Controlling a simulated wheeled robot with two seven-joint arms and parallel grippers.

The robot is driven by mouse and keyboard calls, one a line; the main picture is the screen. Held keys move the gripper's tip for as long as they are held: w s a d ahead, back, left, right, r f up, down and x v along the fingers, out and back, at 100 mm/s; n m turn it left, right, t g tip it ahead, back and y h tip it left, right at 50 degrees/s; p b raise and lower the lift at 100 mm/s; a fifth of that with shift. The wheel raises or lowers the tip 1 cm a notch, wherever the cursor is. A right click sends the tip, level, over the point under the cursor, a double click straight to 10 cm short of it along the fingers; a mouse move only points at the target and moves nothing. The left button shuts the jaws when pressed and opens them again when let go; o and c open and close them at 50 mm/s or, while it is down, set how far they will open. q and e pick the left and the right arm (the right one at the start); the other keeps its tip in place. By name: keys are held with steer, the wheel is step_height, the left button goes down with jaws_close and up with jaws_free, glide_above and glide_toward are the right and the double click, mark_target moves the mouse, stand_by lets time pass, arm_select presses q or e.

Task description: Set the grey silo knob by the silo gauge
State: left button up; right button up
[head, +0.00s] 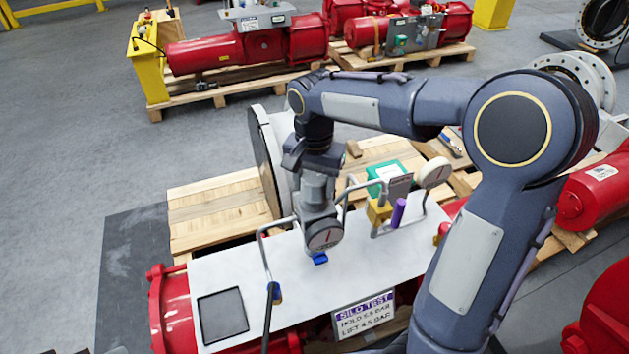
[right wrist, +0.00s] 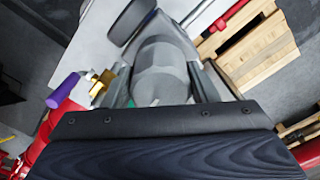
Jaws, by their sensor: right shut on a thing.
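The grey silo knob (head: 318,190) is an upright grey cylinder over the white panel, with a round dial (head: 325,233) with a reddish needle on its near side. I take this dial for the silo gauge; its reading is too small to make out. My right gripper (head: 314,165) points down and is shut on the top of the knob. In the right wrist view, the knob (right wrist: 160,72) sits between my two fingers, with the gauge's dark round body (right wrist: 130,20) just beyond. The gauge face does not show there. My left gripper is not in view.
The white panel (head: 285,255) carries bent grey pipe rails, a yellow block (head: 379,211), a purple cylinder (head: 398,213) and another round gauge (head: 434,174). A "SILO TEST" sign (head: 365,314) hangs at its front. A large flange disc (head: 268,163) stands close behind the gripper.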

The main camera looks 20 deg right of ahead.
mark_target(314, 177)
stand_by(0.3)
steer(key=o, duration=1)
steer(key=shift+r, duration=0.1)
step_height(314, 177, up, 8)
steer(key=shift+f, duration=0.25)
steer(key=shift+r, duration=0.1)
